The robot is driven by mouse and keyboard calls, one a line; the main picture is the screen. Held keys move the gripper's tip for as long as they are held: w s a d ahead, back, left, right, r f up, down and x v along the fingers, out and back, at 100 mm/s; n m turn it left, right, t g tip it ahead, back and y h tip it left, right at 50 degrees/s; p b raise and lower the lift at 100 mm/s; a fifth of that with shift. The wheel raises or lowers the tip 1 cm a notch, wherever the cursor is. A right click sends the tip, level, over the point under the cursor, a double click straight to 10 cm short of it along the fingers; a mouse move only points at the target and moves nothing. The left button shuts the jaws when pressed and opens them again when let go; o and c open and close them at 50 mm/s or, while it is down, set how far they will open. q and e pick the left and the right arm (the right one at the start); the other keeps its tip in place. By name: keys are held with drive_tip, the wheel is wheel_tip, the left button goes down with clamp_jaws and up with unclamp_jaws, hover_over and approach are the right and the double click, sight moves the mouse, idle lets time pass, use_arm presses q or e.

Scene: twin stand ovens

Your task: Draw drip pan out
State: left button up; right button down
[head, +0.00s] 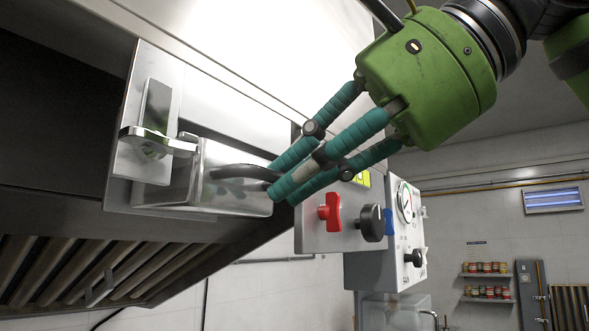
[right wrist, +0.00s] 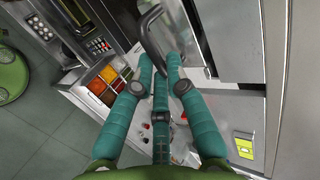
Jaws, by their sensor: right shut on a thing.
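A shiny steel box that looks like the drip pan (head: 222,194) sits at the lower edge of the steel hood. Its dark curved handle (head: 240,171) sticks out toward the right. My right gripper (head: 282,182), green with teal fingers, comes from the upper right and is closed around the outer end of this handle. The fingers hide that end. In the right wrist view the handle (right wrist: 148,28) loops up from between the fingertips (right wrist: 160,68). A steel lever latch (head: 158,140) on a plate stands beside the box on its left. My left gripper is not in view.
A control panel with a red knob (head: 330,212) and a black knob (head: 371,222) lies just below and right of my fingers. A gauge (head: 405,202) is beyond it. Slatted filters (head: 80,270) are under the hood. Open room shows at the right.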

drive_tip(key=s+d, duration=0.6)
drive_tip(key=d, duration=0.3)
drive_tip(key=shift+s+d, duration=0.25)
drive_tip(key=shift+s, duration=0.1)
idle(1.7)
drive_tip(key=shift+d, duration=0.1)
idle(0.8)
